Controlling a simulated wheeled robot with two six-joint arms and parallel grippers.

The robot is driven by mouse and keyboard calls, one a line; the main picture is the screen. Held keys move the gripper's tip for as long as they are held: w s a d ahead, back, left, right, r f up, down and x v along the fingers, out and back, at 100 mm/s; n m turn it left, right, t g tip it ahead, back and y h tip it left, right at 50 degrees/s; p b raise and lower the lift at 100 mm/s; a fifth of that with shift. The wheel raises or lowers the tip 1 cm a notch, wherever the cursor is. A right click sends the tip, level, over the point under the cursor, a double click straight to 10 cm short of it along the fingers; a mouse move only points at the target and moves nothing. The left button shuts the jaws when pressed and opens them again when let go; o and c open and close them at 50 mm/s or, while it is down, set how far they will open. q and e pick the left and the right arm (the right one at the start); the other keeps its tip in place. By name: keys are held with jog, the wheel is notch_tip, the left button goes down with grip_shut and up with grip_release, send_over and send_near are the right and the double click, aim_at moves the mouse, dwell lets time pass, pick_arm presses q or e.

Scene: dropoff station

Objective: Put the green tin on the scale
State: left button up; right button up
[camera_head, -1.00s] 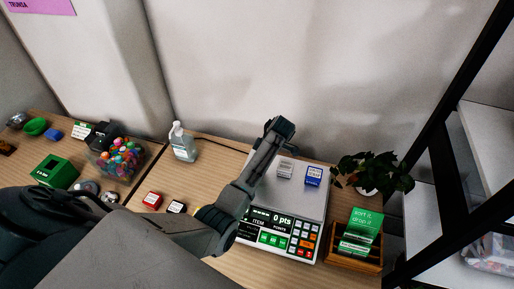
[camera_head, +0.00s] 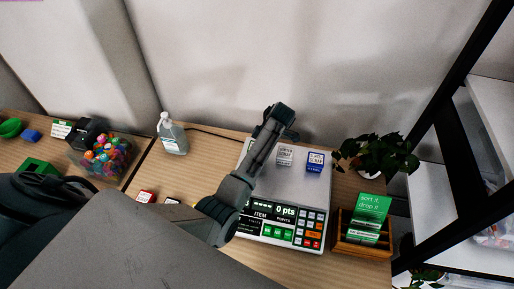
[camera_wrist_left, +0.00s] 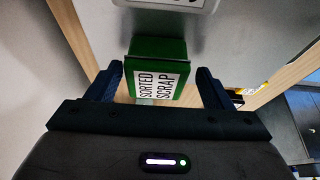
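The scale (camera_head: 262,212) stands on the wooden table, its display reading 0 pts. My left gripper (camera_head: 278,116) is over the left and far part of its grey plate. In the left wrist view, the green tin (camera_wrist_left: 158,48), labelled SORTED SCRAP, sits between the two fingers of my left gripper (camera_wrist_left: 158,75). Narrow gaps show between the tin and both fingers, so the gripper looks open around it. The grey plate shows behind the tin; I cannot tell whether the tin touches it. In the head view the tin is hidden by my arm. My right gripper is not in view.
A plant (camera_head: 382,155) and a wooden card holder (camera_head: 362,242) are to the right. A sanitizer bottle (camera_head: 172,136) and a container of colourful balls (camera_head: 104,158) are left.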

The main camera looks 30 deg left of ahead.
pick_arm(q)
jog(key=shift+r, duration=0.1)
jog(key=shift+a, duration=0.1)
jog(key=b+v, duration=0.2)
jog(key=v, duration=0.3)
jog(key=shift+w+d+r+b, duration=0.15)
jog(key=shift+d+r+b, duration=0.1)
jog(key=shift+b, duration=0.15)
jog(key=p+v, duration=0.3)
jog(key=v, duration=0.3)
jog(key=shift+r+p, duration=0.2)
jog(key=shift+p, duration=0.2)
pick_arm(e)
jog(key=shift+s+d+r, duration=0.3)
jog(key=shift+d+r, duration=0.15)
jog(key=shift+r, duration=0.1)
pick_arm(q)
jog(key=shift+a, duration=0.1)
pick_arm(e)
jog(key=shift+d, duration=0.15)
